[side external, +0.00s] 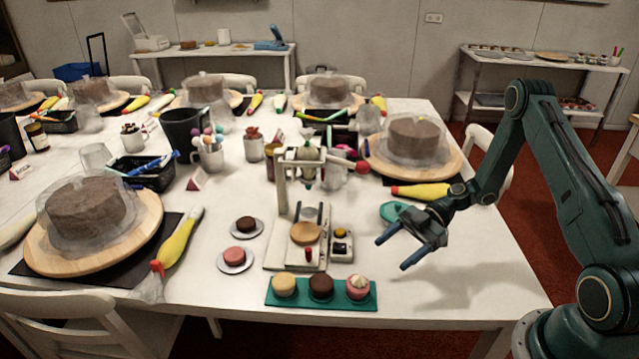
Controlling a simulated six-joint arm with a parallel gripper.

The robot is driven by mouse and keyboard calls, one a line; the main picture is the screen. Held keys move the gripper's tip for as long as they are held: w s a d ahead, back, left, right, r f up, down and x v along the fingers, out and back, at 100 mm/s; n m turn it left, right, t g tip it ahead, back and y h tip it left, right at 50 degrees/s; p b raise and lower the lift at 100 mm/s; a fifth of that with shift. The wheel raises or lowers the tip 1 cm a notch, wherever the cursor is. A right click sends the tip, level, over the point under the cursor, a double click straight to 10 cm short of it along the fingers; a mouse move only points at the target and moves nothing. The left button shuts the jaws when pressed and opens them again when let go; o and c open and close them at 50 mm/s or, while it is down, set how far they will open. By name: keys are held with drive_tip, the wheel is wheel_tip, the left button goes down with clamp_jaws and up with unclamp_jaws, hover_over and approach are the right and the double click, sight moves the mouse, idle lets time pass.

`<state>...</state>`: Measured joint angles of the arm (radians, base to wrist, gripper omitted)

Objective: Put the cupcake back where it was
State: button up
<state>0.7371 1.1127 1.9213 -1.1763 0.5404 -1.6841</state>
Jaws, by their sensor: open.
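A teal tray (271,297) near the front table edge holds three small cakes in a row: a pale yellow one (284,284), a chocolate one (321,285) and a pink one with a white top (358,286). A dark small cake (246,224) and a pink one (237,253) sit on separate saucers to the left. I cannot tell which is the task's cupcake. My gripper (391,254) is open and empty above the table, right of the cream-coloured device and behind and right of the tray. Its fingers point left and toward the front.
The cream-coloured device (283,194) with a tan round plate (305,233) stands behind the tray. A teal dish (394,210) lies behind my gripper. A covered cake on a wooden turntable (150,228) and a yellow piping bag (178,242) are left. The front right table is clear.

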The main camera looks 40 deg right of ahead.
drive_tip(key=shift+r, duration=0.1)
drive_tip(key=s+a+r+m+h, duration=0.1)
drive_tip(key=a+r+m+h, duration=0.15)
drive_tip(key=r, duration=0.35)
drive_tip(key=s+a+r+m+g+h, duration=0.1)
drive_tip(key=s+r+h, duration=0.15)
drive_tip(key=r, duration=0.35)
drive_tip(key=a+r+m+h, duration=0.1)
drive_tip(key=r+m+h, duration=0.15)
drive_tip(key=r, duration=0.35)
drive_tip(key=s+r+m+t+h, duration=0.4)
drive_tip(key=s+r+m, duration=0.5)
drive_tip(key=s, duration=0.6)
drive_tip(key=shift+s+r+m+h, duration=0.4)
drive_tip(key=shift+r+h, duration=0.45)
drive_tip(key=shift+r, duration=0.3)
drive_tip(key=shift+w, duration=0.1)
